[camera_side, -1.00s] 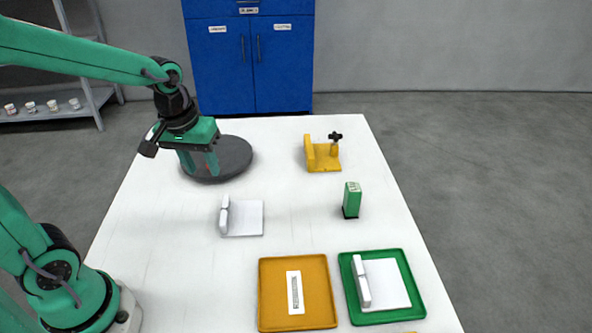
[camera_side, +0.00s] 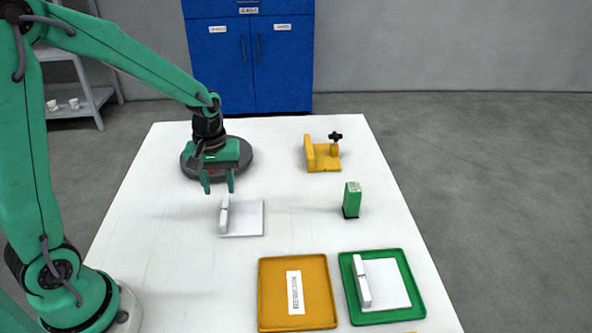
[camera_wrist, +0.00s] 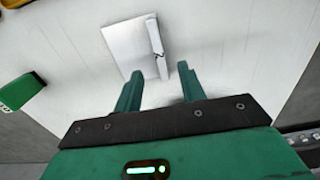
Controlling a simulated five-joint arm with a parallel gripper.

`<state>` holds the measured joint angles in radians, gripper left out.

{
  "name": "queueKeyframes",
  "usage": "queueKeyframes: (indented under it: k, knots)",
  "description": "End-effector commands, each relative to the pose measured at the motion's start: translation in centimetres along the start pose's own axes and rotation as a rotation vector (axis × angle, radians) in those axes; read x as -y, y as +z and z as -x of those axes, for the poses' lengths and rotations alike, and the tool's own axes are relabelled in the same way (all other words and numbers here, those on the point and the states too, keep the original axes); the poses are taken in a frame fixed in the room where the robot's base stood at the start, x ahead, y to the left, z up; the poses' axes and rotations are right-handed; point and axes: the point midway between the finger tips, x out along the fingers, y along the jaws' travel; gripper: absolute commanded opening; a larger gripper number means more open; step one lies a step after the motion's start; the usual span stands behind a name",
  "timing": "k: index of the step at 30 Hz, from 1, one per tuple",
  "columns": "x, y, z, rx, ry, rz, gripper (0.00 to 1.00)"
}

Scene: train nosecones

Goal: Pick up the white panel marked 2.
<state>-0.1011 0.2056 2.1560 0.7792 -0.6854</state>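A white panel (camera_side: 247,218) with a raised upright edge along its left side lies flat on the white table. It also shows in the wrist view (camera_wrist: 127,46), with the raised edge (camera_wrist: 156,48) on its right there. I cannot read a number on it. A second white panel (camera_side: 388,284) of the same shape lies in the green tray (camera_side: 418,306); no number is readable on it either. My gripper (camera_side: 217,187) is open and empty, above the table just behind the loose panel. In the wrist view its fingers (camera_wrist: 157,88) are spread below the panel, apart from it.
An orange tray (camera_side: 271,299) with a white label stands in front, left of the green tray. A green block (camera_side: 352,200) stands at the right. A yellow fixture (camera_side: 323,158) with a black knob is at the back. A grey disc (camera_side: 242,165) lies behind my gripper.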

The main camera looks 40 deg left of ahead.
Motion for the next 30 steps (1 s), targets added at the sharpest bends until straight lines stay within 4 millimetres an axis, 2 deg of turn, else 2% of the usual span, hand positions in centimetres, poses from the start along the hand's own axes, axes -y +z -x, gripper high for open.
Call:
queueKeyframes:
  k: [6, 17, 30]
  knots:
    - [0.0, 0.0, -1.7, 0.002, -0.002, -0.001, 0.4]
    - [0.0, 0.0, -2.5, 0.002, -0.002, -0.001, 0.4]
    - [-0.1, -0.2, -6.5, 0.002, -0.002, -0.001, 0.4]
